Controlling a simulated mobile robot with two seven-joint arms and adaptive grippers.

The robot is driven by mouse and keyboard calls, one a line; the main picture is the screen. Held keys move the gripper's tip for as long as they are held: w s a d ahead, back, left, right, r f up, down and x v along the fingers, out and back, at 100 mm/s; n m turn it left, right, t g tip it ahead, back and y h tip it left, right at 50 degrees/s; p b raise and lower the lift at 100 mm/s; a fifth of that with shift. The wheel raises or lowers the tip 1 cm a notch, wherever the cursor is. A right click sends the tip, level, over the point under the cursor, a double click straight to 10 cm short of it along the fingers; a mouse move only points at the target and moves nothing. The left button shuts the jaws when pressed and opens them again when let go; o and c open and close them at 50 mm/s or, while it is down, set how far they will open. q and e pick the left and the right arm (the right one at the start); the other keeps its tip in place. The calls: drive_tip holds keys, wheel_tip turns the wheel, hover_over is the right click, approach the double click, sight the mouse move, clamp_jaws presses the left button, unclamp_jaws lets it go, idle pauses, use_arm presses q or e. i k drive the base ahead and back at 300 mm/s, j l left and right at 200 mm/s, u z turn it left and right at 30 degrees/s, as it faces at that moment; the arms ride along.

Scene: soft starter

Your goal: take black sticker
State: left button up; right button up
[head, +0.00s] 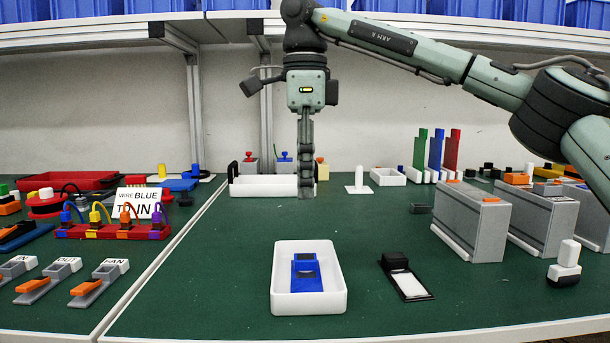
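A small black block (395,259) sits at the far end of a black-edged plate with a white face (408,285), on the green table right of centre. I cannot tell which part of it is the sticker. My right gripper (306,195) hangs pointing down in the middle of the head view, above and behind the black piece and to its left, apart from it. Its fingers show as one narrow column, so I cannot tell if they are open or shut. Nothing is visible in it. My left gripper is not in view.
A white tray (280,292) with a blue part (307,272) stands left of the black piece. Grey boxes (470,220) stand to the right. A long white tray (260,187) lies behind. The green table between them is clear.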

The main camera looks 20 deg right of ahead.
sight(409, 286)
drive_tip(key=z, duration=1.35)
